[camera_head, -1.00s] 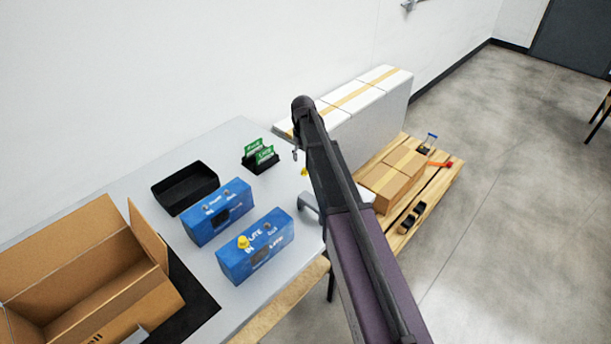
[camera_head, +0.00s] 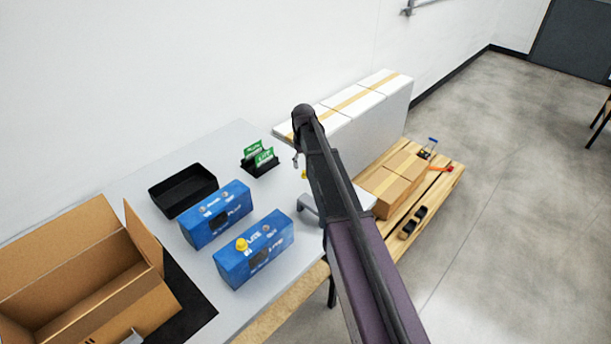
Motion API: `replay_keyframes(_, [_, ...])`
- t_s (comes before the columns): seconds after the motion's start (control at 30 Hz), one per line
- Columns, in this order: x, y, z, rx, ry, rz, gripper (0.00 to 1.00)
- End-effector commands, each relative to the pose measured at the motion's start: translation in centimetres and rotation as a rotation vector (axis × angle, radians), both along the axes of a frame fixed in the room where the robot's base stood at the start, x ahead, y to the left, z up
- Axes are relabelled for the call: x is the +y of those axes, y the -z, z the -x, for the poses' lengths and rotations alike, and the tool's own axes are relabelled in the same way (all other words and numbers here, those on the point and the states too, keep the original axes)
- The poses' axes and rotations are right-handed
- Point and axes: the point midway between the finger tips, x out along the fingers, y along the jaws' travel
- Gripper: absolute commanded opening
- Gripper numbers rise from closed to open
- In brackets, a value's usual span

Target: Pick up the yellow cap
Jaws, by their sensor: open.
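A small yellow cap (camera_head: 241,244) sits on top of the front blue box (camera_head: 255,251), near its left end. A second small yellow piece (camera_head: 304,175) shows partly behind my arm, at the right side of the table; I cannot tell what it is. My dark arm reaches up through the middle of the view, to the right of the blue boxes. My gripper cannot be made out; the arm seems to hide it.
A second blue box (camera_head: 215,215) and a black tray (camera_head: 183,190) stand behind. Green cards in a black holder (camera_head: 259,160) are farther back. An open carton (camera_head: 75,275) fills the left. A grey bracket (camera_head: 310,208) is beside my arm. A pallet (camera_head: 440,185) with cartons is right.

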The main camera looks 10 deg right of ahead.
Motion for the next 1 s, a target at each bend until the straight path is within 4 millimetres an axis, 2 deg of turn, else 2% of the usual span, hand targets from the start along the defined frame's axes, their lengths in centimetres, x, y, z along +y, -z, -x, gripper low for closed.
replay_keyframes(0.1, [-0.1,1.3,0.0,0.0,0.0,0.0,0.7])
replay_keyframes(0.5, [-0.2,4.0,-0.1,0.0,0.0,0.0,0.7])
replay_keyframes(1.0, [-0.2,4.2,-0.1,0.0,-0.001,0.0,0.7])
